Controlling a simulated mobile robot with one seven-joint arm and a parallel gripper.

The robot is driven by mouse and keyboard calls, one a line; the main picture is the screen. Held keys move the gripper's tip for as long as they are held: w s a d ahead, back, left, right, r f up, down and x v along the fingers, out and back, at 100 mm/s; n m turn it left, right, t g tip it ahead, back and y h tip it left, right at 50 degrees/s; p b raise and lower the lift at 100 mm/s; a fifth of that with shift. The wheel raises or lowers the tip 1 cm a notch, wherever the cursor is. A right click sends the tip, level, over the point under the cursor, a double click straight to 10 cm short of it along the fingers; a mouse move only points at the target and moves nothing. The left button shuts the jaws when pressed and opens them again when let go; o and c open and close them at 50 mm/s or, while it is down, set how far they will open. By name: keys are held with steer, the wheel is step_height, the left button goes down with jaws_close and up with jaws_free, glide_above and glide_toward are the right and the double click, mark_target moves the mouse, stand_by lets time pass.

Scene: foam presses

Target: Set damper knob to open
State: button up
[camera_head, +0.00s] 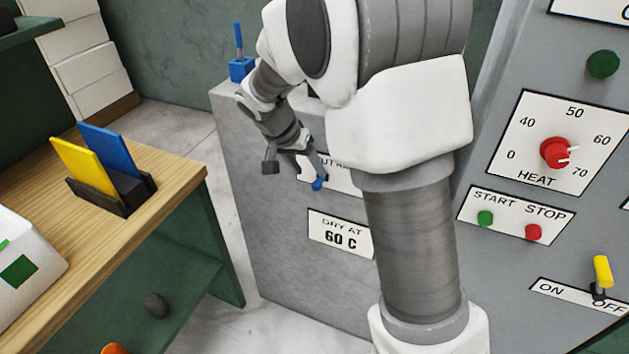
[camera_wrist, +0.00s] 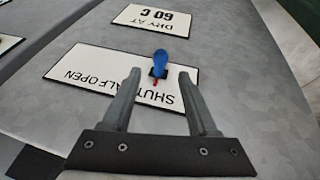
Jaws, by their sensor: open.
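The damper knob (camera_wrist: 163,64) is blue with a small red mark at its base. It sits on a white label plate (camera_wrist: 66,66) on a grey panel, with the lettering upside down in the wrist view; SHUT and OPEN can be read. The mark points towards the lettering; which setting it matches is hard to tell. My gripper (camera_wrist: 160,76) is open, its two fingertips on either side of the knob in that view, with gaps; contact is not visible. In the head view the knob (camera_head: 319,184) shows just below and right of my gripper (camera_head: 296,160).
A DRY AT 60 C plate (camera_head: 340,234) is below the knob. A blue switch (camera_head: 240,66) tops the grey cabinet. At right are a red HEAT dial (camera_head: 555,152), START and STOP buttons and a yellow lever (camera_head: 602,270). A wooden table (camera_head: 180,185) stands left.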

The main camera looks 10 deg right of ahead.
mark_target(316, 181)
steer(key=x, duration=0.5)
steer(key=shift+w+f, duration=0.1)
steer(key=shift+f, duration=0.1)
jaws_close()
stand_by(1.2)
